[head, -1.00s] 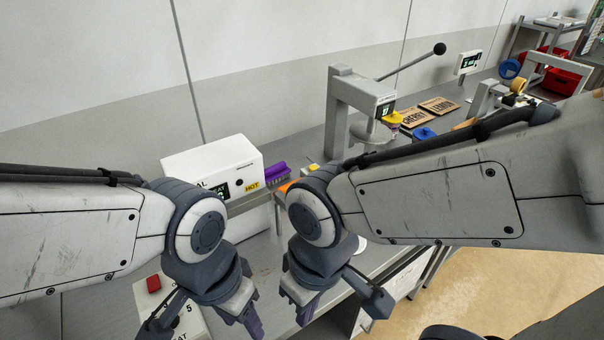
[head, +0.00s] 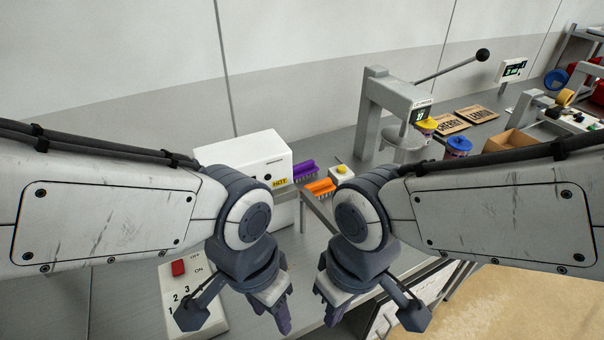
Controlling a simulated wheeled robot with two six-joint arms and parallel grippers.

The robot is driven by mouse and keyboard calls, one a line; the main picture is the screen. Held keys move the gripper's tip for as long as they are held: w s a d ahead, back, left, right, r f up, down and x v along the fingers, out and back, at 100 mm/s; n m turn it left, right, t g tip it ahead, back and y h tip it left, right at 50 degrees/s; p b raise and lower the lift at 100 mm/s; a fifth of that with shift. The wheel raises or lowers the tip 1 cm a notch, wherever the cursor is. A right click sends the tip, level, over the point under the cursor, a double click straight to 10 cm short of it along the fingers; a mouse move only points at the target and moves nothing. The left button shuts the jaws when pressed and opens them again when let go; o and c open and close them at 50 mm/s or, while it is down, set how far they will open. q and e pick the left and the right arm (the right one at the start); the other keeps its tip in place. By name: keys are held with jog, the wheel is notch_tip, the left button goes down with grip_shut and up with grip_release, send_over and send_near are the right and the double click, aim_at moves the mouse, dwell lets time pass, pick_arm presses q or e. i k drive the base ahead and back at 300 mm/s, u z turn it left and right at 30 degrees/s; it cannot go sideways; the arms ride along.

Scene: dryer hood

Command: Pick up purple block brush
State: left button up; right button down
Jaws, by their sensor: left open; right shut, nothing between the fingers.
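My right gripper (head: 330,312) is shut and empty, to the right of the left one, also pointing down and apart from the brush. The fingers of both are partly hidden by their own wrists.
An orange brush (head: 320,187) lies in front of the purple one, beside a small box with a yellow button (head: 341,173). The white HOT box (head: 243,155) stands left. A switch panel (head: 178,293) lies front left. A lever press (head: 372,112) stands behind right.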

aim_at(307, 169)
jog(key=z, duration=0.55)
jog(key=k, duration=1.3)
jog(key=z, duration=1.1)
jog(key=i, duration=1.9)
jog(key=u, duration=0.8)
jog(key=i, duration=0.6)
jog(key=u, duration=1.05)
jog(key=i, duration=0.3)
jog(key=u, duration=0.3)
